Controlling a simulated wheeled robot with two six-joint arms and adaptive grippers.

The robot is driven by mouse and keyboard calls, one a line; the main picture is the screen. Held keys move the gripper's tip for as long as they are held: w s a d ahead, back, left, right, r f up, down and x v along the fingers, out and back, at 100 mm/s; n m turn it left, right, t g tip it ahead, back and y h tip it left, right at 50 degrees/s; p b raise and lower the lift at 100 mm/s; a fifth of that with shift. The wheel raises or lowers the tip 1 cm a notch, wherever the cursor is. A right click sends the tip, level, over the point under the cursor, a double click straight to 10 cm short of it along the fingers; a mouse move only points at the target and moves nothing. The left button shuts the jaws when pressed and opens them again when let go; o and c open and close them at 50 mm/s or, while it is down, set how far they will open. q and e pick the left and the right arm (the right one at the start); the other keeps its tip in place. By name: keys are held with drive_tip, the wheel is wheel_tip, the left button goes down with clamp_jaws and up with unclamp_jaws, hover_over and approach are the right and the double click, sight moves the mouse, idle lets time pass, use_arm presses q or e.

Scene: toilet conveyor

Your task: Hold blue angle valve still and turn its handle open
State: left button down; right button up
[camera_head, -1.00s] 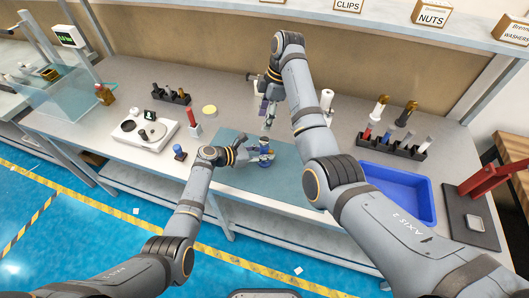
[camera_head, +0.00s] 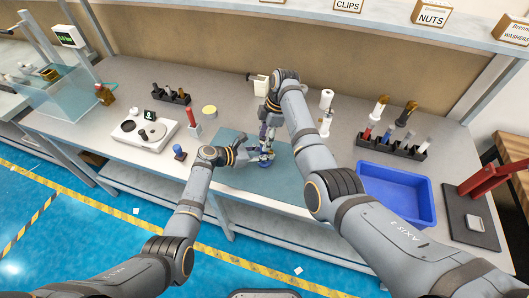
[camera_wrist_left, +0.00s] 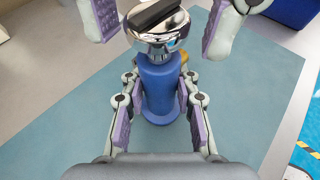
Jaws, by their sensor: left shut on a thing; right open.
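The blue angle valve (camera_head: 266,161) stands upright on the teal mat (camera_head: 283,180). In the left wrist view its blue body (camera_wrist_left: 160,85) is topped by a chrome handle (camera_wrist_left: 158,42) with a black bar. My left gripper (camera_wrist_left: 160,112) is shut on the valve's blue body, one finger on each side; it also shows in the head view (camera_head: 254,156). My right gripper (camera_head: 267,142) is above the valve, pointing down. In the left wrist view its open fingers (camera_wrist_left: 163,22) are on either side of the handle, with gaps to it.
A blue bin (camera_head: 396,192) stands on the right of the bench. A white scale (camera_head: 145,131), a blue-topped stamp-like item (camera_head: 179,152) and a red-topped item (camera_head: 192,120) are at the left. The mat around the valve is clear.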

drive_tip(key=shift+f, duration=0.1)
drive_tip(key=m+t, duration=0.1)
drive_tip(key=m, duration=0.4)
drive_tip(key=c, duration=0.8)
drive_tip(key=n+g, duration=0.1)
drive_tip(key=n, duration=0.4)
drive_tip(key=n+g, duration=0.1)
drive_tip(key=n, duration=0.4)
drive_tip(key=shift+h, duration=0.3)
drive_tip(key=o, duration=0.8)
